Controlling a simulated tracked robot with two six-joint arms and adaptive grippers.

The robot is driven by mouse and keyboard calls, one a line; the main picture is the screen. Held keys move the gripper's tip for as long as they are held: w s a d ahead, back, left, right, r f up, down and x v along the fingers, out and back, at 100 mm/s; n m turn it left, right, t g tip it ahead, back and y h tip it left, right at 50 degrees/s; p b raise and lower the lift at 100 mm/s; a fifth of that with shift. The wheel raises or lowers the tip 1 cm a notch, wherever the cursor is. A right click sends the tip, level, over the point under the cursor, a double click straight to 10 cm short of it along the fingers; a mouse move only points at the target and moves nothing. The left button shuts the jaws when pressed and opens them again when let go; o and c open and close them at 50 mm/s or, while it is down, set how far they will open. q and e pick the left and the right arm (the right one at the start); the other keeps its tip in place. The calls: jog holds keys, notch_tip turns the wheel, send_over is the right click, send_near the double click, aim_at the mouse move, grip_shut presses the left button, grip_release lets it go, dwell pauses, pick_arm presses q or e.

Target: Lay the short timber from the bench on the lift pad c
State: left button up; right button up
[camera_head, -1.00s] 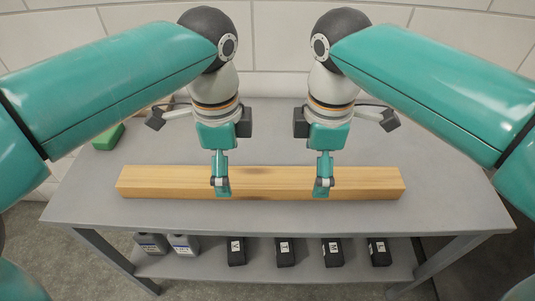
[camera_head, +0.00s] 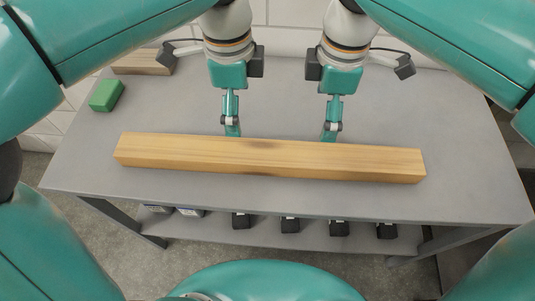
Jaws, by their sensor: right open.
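A long pale wooden timber (camera_head: 270,158) lies across the front half of the grey bench (camera_head: 420,110), slightly slanted in the picture. My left gripper (camera_head: 232,130) points down just beyond the timber's far edge, left of its middle. It is seen edge-on, so its jaw opening does not show. My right gripper (camera_head: 331,133) is open and empty, also just beyond the far edge, right of the middle. Neither gripper visibly holds the timber. I see no lift pad in this view.
A green block (camera_head: 106,96) sits at the bench's back left. Behind it lies a brown wooden piece (camera_head: 143,63), partly hidden by my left arm. Several dark items (camera_head: 290,225) stand on the lower shelf. The bench top right of the grippers is clear.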

aim_at(244, 150)
pick_arm(q)
notch_tip(244, 150, down, 16)
jog(key=shift+s+r, duration=0.1)
pick_arm(e)
notch_tip(244, 150, down, 16)
jog(key=shift+s+r, duration=0.1)
pick_arm(q)
jog(key=c, duration=1.9)
pick_arm(e)
jog(key=c, duration=1.9)
